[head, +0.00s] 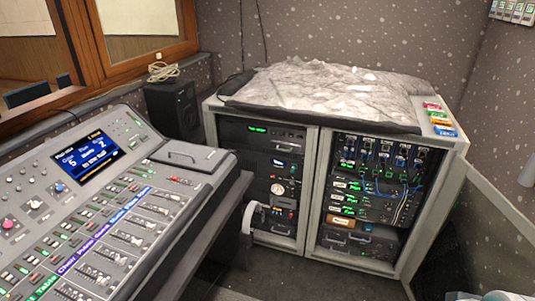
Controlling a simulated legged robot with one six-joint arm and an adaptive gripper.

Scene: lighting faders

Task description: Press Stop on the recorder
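No part of my gripper shows in the head view. A grey equipment cabinet (313,180) with two rack bays stands against the back wall. Its left bay (272,180) holds black units with small green displays, coloured lights and a round white dial. Its right bay (365,200) holds units with blue cables and several green displays. The recorder is probably one of these rack units, but I cannot tell which. No button marked Stop can be read at this size.
A mixing console (95,205) with faders and a lit blue screen (87,158) fills the left. A black speaker (173,108) stands behind it. A crumpled grey cover (335,90) lies on the cabinet, beside coloured boxes (440,120). A grey panel (490,215) stands at right. Dark floor shows in front.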

